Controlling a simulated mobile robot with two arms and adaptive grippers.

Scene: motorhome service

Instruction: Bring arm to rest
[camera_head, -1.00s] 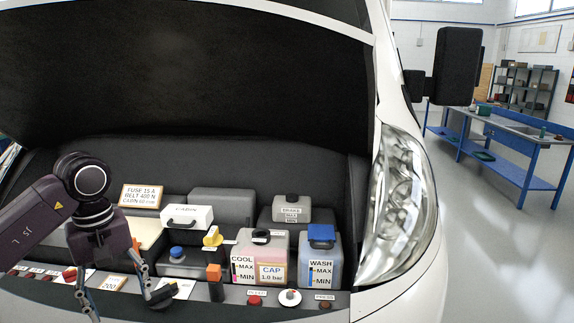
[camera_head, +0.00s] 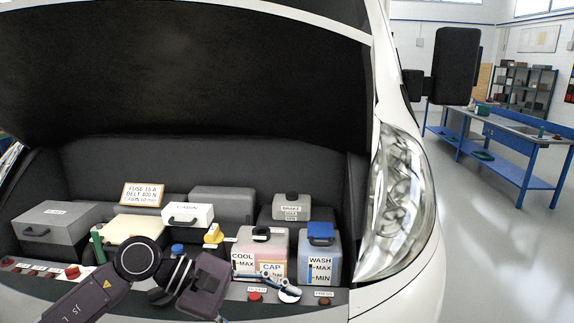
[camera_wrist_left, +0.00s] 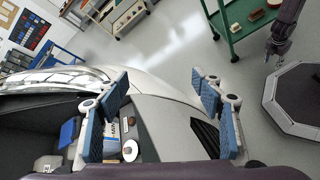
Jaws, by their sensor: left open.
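My left arm comes in from the lower left in the head view. Its left gripper (camera_head: 252,299) is open and empty at the front edge of the engine bay, turned to the right. One finger shows in front of the coolant tank (camera_head: 247,250) and round buttons; the other is mostly cut off by the picture's bottom edge. In the left wrist view both fingers (camera_wrist_left: 160,110) stand wide apart with nothing between them. A dark arm that looks like my right one hangs at the upper right there, its gripper (camera_wrist_left: 277,47) too small to read.
The washer tank (camera_head: 320,262), white cabin filter box (camera_head: 187,215) and grey box (camera_head: 55,222) fill the bay. The headlight (camera_head: 400,190) borders it. A green cart (camera_wrist_left: 228,35) stands on the floor in the left wrist view. A blue workbench (camera_head: 500,140) stands far right.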

